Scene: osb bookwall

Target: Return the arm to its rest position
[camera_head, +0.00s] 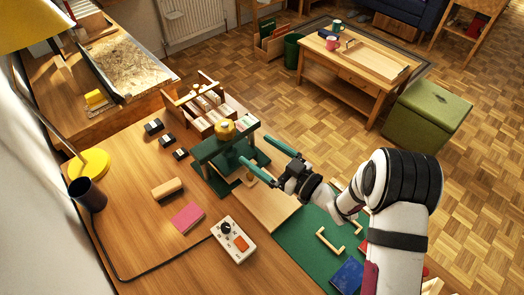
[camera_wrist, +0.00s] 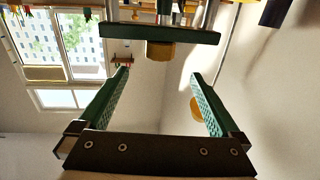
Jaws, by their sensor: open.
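My gripper (camera_head: 254,152) is at the end of my white and black arm, which reaches in from the right over the desk. Its two green fingers are spread apart with nothing between them. In the wrist view the open fingers (camera_wrist: 160,74) show an empty gap. The green stand (camera_head: 222,146) with a yellow knob (camera_head: 225,129) on top is just left of the fingertips in the head view. In the wrist view a green bar (camera_wrist: 125,35) with a yellowish part under it crosses beyond the fingertips.
A wooden card box (camera_head: 200,121) stands behind the stand. A green mat (camera_head: 300,237) lies beneath my arm. A yellow lamp (camera_head: 90,163) stands left.

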